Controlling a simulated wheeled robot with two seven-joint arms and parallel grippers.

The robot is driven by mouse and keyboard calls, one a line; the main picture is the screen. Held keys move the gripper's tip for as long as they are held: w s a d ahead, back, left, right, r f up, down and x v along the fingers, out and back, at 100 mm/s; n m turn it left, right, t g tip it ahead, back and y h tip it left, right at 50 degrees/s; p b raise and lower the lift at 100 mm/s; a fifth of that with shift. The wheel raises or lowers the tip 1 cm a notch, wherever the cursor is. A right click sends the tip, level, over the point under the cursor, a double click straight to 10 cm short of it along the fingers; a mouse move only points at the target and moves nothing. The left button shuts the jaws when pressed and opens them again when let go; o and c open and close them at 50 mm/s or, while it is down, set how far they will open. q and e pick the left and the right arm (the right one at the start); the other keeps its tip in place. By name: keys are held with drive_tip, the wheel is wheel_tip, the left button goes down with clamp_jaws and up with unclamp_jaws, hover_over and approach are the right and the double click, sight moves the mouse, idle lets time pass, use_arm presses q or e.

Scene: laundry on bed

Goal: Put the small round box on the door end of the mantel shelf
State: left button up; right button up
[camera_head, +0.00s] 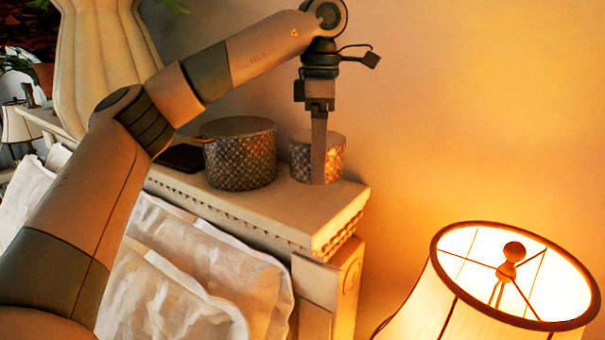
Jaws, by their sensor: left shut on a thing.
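The small round box (336,160) has a patterned, shiny side and a plain lid. It is at the right end of the mantel shelf (290,222), upright, close to the wall. It seems to rest on the shelf top, but I cannot tell whether its base touches. My left gripper (318,165) points straight down and is shut on the small round box. One finger covers part of the box's front; the other finger is hidden. My right gripper is not in view.
A larger round box (240,165) with a similar pattern stands just left of the small one. A dark flat object (181,157) and a ribbed cream vase (105,50) stand further left. Pillows (225,262) lie below the shelf. A lit lamp (445,290) stands at lower right.

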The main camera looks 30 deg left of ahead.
sight(303, 199)
use_arm(q)
drive_tip(key=a+f, duration=0.1)
drive_tip(key=a, duration=0.1)
drive_tip(key=w+a+f+p, duration=0.1)
drive_tip(key=a, duration=0.1)
drive_tip(key=shift+f, duration=0.2)
drive_tip(key=shift+d, duration=0.1)
drive_tip(key=shift+f, duration=0.15)
drive_tip(key=shift+f+p, duration=0.45)
drive_tip(key=shift+f, duration=0.45)
drive_tip(key=shift+f+p, duration=0.35)
drive_tip(key=shift+p, duration=0.15)
drive_tip(key=shift+f, duration=0.6)
drive_tip(key=shift+f, duration=0.15)
